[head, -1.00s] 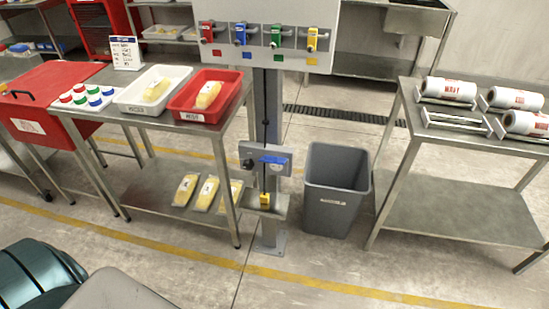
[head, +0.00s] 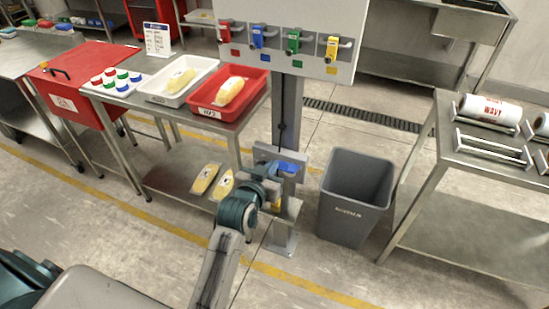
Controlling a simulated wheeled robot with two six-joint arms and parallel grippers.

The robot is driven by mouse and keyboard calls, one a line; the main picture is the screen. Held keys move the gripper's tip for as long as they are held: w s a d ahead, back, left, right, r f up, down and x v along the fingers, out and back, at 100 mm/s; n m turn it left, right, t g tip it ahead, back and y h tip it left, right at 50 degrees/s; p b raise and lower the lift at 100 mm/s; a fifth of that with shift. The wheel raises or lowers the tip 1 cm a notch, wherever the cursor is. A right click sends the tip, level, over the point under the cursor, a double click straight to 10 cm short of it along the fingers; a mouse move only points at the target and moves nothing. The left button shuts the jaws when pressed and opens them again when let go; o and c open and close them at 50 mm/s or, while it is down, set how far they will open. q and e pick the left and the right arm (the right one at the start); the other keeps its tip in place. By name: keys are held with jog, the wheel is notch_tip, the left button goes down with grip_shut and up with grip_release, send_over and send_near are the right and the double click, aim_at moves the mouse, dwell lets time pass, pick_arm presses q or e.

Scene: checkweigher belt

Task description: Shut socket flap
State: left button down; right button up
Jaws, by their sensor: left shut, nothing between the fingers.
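The socket box (head: 262,152) is a grey unit on the grey post below the panel. Its blue flap (head: 289,167) stands out from the box's front and looks open. My left arm reaches up from the bottom, and my left gripper (head: 270,172) is at the box's front, close to the left side of the flap. The gripper is shut and empty. I cannot tell whether it touches the flap. The arm and gripper hide the lower left of the box. A yellow piece (head: 277,204) shows partly below the box, behind the arm. My right gripper is out of view.
A panel (head: 300,20) with red, blue, green and yellow handles is above. A grey bin (head: 355,190) stands just right of the post. A steel table (head: 150,115) with trays is at the left; a table with rolls (head: 490,108) is at the right.

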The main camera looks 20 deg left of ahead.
pick_arm(q)
jog(key=p, duration=0.2)
send_over(281, 165)
jog(key=w, duration=0.2)
jog(key=shift+s+f, duration=0.25)
jog(key=shift+f, duration=0.55)
jog(key=shift+s+f, duration=0.4)
jog(key=shift+f, duration=0.25)
jog(key=shift+s+f, duration=0.35)
jog(key=shift+f, duration=0.25)
jog(key=shift+s+f, duration=0.35)
jog(key=shift+s, duration=0.1)
jog(key=shift+f, duration=0.2)
